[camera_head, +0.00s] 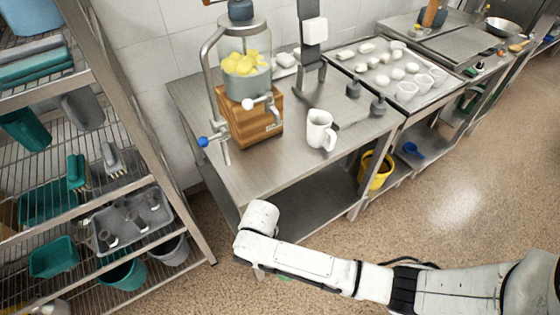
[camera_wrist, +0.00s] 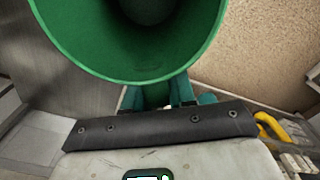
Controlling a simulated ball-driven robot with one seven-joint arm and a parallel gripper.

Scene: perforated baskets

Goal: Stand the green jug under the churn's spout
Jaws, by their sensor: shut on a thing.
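The churn (camera_head: 248,83) stands on the steel table, a clear jar of yellow lumps on a wooden base, with a metal frame. A short pale spout (camera_head: 262,104) appears to stick out at its front. In the wrist view the green jug (camera_wrist: 120,75) fills the top, its round mouth facing the camera. My gripper (camera_wrist: 158,98) is shut on the jug's near side. In the head view my white wrist hangs low in front of the table's near left corner; the fingers and nearly all of the jug are hidden behind it.
A white mug (camera_head: 320,130) stands right of the churn's base. Steel table (camera_head: 255,178) is bare in front of the churn. A blue-knobbed crank (camera_head: 203,141) juts out left. A wire rack (camera_head: 150,130) with bins stands close on the left. A yellow bucket (camera_head: 376,171) sits below.

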